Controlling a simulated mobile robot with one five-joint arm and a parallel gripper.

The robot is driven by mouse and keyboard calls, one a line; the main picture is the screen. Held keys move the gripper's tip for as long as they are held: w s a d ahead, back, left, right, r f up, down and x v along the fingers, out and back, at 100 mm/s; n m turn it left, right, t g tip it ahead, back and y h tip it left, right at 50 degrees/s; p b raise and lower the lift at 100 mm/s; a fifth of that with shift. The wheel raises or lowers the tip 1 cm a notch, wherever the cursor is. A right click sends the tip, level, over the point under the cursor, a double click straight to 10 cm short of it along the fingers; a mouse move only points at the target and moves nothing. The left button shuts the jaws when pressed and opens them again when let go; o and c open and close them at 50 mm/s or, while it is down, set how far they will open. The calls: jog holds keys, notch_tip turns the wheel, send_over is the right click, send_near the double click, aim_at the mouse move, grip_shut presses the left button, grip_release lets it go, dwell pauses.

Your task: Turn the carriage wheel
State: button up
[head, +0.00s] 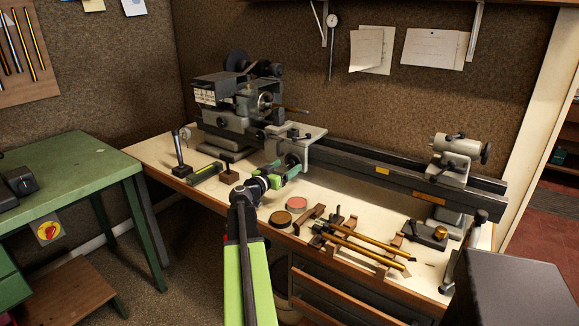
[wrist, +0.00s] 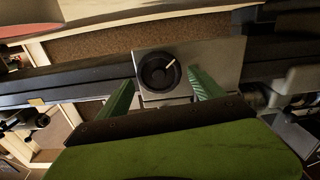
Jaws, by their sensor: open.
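The carriage wheel (wrist: 158,72) is a round black handwheel with a pale mark toward its upper right. It sits on the grey face of the carriage (wrist: 222,58), which also shows on the lathe bed in the head view (head: 312,135). My gripper (wrist: 162,77) is open, with one green finger on each side of the wheel in the wrist view. I cannot tell whether the fingers touch it.
The lathe headstock (head: 232,115) stands left and the tailstock (head: 455,165) right on the bed (head: 375,178). Two round tins (head: 280,218) (head: 296,203), brass tubes (head: 365,245) and small tools lie on the bench before the lathe. A green table (head: 75,165) stands left.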

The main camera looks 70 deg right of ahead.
aim_at(294, 162)
jog(key=shift+x, duration=1.45)
jog(key=c, duration=1)
jog(key=shift+s+a, duration=0.15)
jog(key=shift+a, duration=0.3)
jog(key=shift+c, duration=0.5)
jog(key=shift+d, duration=0.3)
